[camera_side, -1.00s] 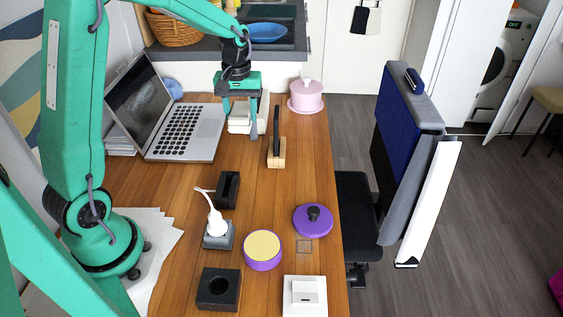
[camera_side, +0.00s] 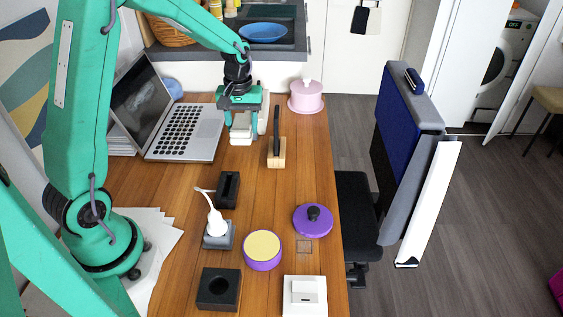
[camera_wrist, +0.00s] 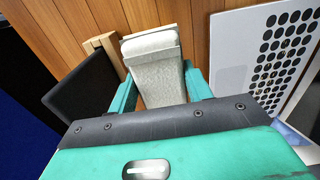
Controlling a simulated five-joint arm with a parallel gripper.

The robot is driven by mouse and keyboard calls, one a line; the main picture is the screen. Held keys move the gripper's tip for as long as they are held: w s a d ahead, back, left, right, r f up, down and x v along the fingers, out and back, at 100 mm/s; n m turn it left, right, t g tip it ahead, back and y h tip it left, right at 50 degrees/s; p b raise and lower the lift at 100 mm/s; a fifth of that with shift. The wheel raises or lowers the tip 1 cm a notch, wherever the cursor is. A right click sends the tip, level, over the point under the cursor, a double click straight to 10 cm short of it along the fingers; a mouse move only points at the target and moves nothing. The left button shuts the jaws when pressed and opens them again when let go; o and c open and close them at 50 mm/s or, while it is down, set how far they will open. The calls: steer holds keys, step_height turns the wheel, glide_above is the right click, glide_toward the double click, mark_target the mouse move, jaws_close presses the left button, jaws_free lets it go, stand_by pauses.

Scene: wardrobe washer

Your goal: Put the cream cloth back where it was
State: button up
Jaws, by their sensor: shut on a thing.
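The pale, off-white folded piece, which looks like the cream cloth (camera_side: 241,131), is between the fingers of my gripper (camera_side: 241,137) in the side view. It is over the wooden table, right of the laptop. In the wrist view the cloth (camera_wrist: 160,75) stands as a pale, textured block with a folded end, and my gripper (camera_wrist: 162,92) has a green finger on each side of it. My gripper is shut on it. Its lower edge is close to the table; I cannot tell whether it touches.
The laptop (camera_side: 187,133) is left of my gripper. A dark upright panel on a wooden stand (camera_side: 276,152) is close on the right. A pink lidded pot (camera_side: 306,97) is at the back right. The table in front is clear up to the black holder (camera_side: 228,190).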

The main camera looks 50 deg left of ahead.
steer(key=shift+f, duration=3.5)
steer(key=shift+f, duration=0.35)
steer(key=o, duration=1.4)
steer(key=shift+c, duration=0.2)
steer(key=shift+r, duration=0.2)
steer(key=shift+r, duration=4.75)
steer(key=shift+r, duration=0.1)
step_height(320, 180, up, 8)
glide_above(245, 156)
steer(key=shift+d, duration=0.1)
